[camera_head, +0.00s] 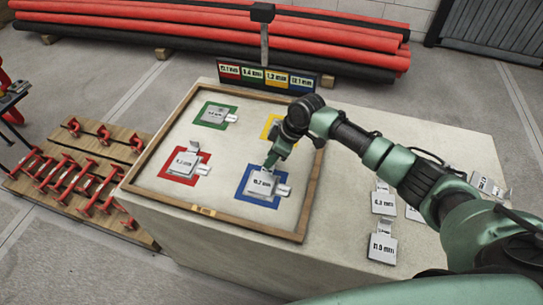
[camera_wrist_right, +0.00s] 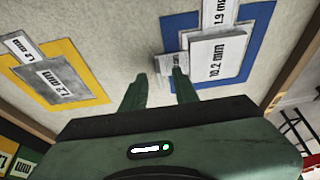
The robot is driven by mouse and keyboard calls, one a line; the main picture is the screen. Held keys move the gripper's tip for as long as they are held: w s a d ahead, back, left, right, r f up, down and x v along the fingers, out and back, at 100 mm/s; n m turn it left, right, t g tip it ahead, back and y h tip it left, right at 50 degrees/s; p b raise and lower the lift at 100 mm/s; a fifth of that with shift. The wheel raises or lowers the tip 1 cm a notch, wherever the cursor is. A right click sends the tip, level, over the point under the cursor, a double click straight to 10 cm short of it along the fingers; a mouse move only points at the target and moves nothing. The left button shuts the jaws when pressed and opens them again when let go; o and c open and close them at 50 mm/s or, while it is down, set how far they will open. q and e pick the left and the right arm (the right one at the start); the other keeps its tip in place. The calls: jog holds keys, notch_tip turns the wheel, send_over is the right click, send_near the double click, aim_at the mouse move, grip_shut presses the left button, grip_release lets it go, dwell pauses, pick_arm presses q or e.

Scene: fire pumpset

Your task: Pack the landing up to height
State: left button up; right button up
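My right gripper (camera_head: 272,163) is over the blue square (camera_head: 244,189) of the framed tray (camera_head: 130,187). In the right wrist view its fingers (camera_wrist_right: 160,82) are apart, with bare tray surface between them. A grey plate marked 10.2 mm (camera_wrist_right: 218,57) lies on the blue square with a 1.9 mm tag (camera_wrist_right: 220,14) beside it. A small grey piece (camera_wrist_right: 171,65) lies at the fingertips; whether they touch it I cannot tell. Plates also lie on the green (camera_head: 214,113), red (camera_head: 185,165) and yellow (camera_wrist_right: 50,80) squares. My left gripper is not in view.
A label board (camera_head: 265,77) stands behind the tray. Loose plates marked 6.3 mm (camera_head: 383,203) and 11.5 mm (camera_head: 382,247) lie on the bench right of the tray, near my arm. Red pipes (camera_head: 230,35) lie behind; a board of red fittings (camera_head: 75,180) is at left.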

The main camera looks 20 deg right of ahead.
jog(key=v, duration=0.7)
jog(key=shift+d+r, duration=0.25)
jog(key=shift+r, duration=0.1)
jog(key=shift+s, duration=0.1)
